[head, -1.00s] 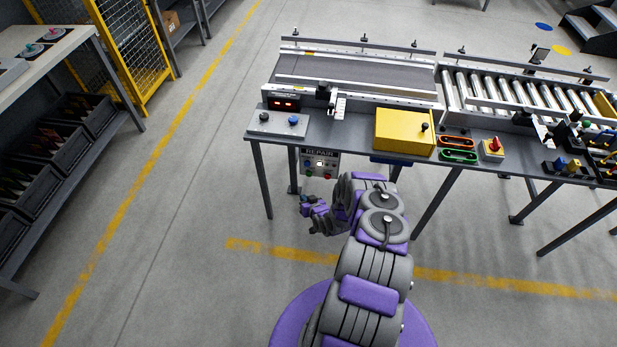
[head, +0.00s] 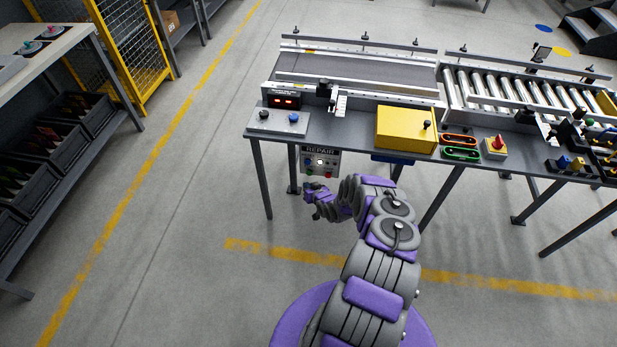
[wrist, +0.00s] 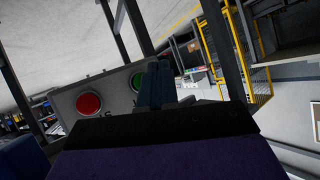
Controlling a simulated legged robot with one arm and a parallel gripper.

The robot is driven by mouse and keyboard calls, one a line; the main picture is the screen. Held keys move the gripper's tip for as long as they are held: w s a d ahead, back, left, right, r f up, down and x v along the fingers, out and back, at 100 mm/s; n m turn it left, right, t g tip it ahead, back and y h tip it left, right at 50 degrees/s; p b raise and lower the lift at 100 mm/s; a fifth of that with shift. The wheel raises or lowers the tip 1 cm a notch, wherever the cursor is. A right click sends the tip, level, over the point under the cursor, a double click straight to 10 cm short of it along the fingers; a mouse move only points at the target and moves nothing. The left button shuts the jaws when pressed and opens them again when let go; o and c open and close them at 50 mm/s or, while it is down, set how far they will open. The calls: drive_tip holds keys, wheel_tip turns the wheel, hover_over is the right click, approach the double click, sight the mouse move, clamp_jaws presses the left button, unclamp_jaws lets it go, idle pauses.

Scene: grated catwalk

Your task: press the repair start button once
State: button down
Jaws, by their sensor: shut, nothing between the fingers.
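A grey control box (head: 335,154) marked REPAIR hangs under the front edge of the workbench. It has a lit white lamp or button and small coloured buttons on its face. In the wrist view a large red button (wrist: 89,104) and a green button (wrist: 137,82) show on the grey panel (wrist: 112,91). I cannot read the labels by the buttons. My gripper (head: 307,188) is shut and empty, just below the box in the head view. In the wrist view its dark fingers (wrist: 156,78) overlap the right part of the green button; contact cannot be told.
The workbench (head: 350,127) carries a yellow box (head: 404,131), a grey two-knob box (head: 278,122), and a red stop button (head: 497,143) at the right. Bench legs (head: 262,180) stand left of the box. The floor (head: 180,210) to the left is clear.

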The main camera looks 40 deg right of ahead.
sight(309, 173)
drive_tip(key=shift+w+d+b, duration=0.6)
drive_tip(key=shift+w+d, duration=0.35)
drive_tip(key=shift+d, duration=0.25)
drive_tip(key=shift+a, duration=0.15)
idle(1.1)
drive_tip(key=shift+w+d, duration=0.25)
drive_tip(key=shift+d, duration=0.15)
